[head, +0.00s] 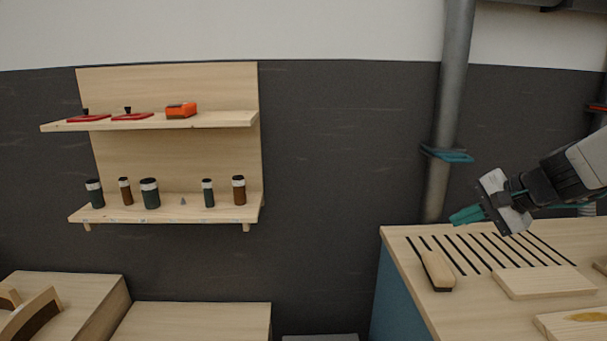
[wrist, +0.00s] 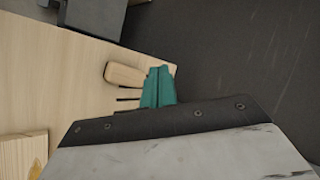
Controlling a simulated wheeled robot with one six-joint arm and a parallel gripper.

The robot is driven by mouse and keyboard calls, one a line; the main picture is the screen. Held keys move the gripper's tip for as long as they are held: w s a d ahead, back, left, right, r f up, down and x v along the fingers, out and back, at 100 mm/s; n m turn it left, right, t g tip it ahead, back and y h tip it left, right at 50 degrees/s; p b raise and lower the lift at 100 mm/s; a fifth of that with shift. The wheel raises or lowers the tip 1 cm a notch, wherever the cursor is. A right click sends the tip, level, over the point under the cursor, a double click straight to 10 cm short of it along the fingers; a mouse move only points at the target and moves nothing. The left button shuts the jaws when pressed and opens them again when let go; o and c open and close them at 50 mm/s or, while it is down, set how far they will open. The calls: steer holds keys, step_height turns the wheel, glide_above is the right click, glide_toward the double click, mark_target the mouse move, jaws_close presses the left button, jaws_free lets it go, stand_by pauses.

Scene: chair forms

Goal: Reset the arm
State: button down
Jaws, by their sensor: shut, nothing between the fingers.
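My gripper (head: 467,215) is at the right in the head view, above the back left part of a wooden worktop (head: 408,246). Its teal fingers point left and are together, with nothing between them. In the wrist view the teal fingers (wrist: 158,86) also lie side by side. A wooden block with a dark underside (head: 437,270) lies on the worktop, below and apart from my gripper. It also shows in the wrist view, just left of the fingers (wrist: 125,75).
Dark slots (head: 490,250) run across the worktop beside a flat board (head: 543,282). A grey pipe (head: 448,120) with a teal clamp stands behind my gripper. A wall shelf (head: 160,212) at the left holds several jars. The wall between shelf and pipe is bare.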

steer(key=s+a+n+g+h, duration=0.2)
steer(key=s+n, duration=0.1)
steer(key=s, duration=0.6)
steer(key=s+a+f+n+g+h, duration=0.1)
steer(key=s+a+n+h, duration=0.1)
steer(key=s, duration=0.7)
steer(key=s+a+f+n+g+h, duration=0.1)
steer(key=s+n, duration=0.3)
steer(key=s, duration=0.5)
steer(key=shift+s+a+n+g+h, duration=0.4)
steer(key=shift+a+g+h, duration=0.1)
steer(key=shift+a+g, duration=0.3)
